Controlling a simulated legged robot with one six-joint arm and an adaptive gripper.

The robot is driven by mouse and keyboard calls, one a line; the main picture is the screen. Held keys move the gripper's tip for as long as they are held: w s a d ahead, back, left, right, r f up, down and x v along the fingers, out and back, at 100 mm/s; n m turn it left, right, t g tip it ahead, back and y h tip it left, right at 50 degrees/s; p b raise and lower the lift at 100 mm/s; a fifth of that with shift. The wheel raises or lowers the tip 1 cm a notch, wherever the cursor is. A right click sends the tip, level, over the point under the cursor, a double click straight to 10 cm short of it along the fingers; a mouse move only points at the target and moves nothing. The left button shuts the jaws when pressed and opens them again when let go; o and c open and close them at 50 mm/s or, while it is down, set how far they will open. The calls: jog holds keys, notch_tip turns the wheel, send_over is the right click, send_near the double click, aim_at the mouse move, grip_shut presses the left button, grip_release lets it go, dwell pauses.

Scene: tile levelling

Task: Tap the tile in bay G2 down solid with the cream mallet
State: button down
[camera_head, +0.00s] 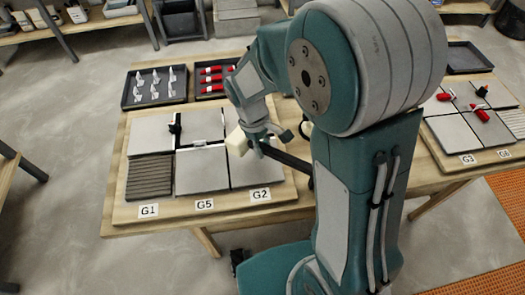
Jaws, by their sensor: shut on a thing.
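The tile in bay G2 (263,174) is a light grey square at the front right of the left board, above the G2 label (260,194). My gripper (262,141) is shut on the mallet's dark handle, over the back part of this tile. The cream mallet's pale block head (237,141) is left of the gripper, near the tile's back left corner. The handle (287,157) runs off to the right. I cannot tell whether the head touches the tile. The gripper and mallet hide part of the tile's back edge.
Beside it lie the G5 tile (201,171) and a ribbed brown patch (150,176) above G1. A black clip (175,125) stands between back tiles. Trays with white clips (155,88) and red pieces (214,80) are behind. Another tiled board (455,134) is at right.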

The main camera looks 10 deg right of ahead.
notch_tip(320, 180, down, 4)
jog(key=shift+f, duration=0.35)
jog(key=shift+r, duration=2.55)
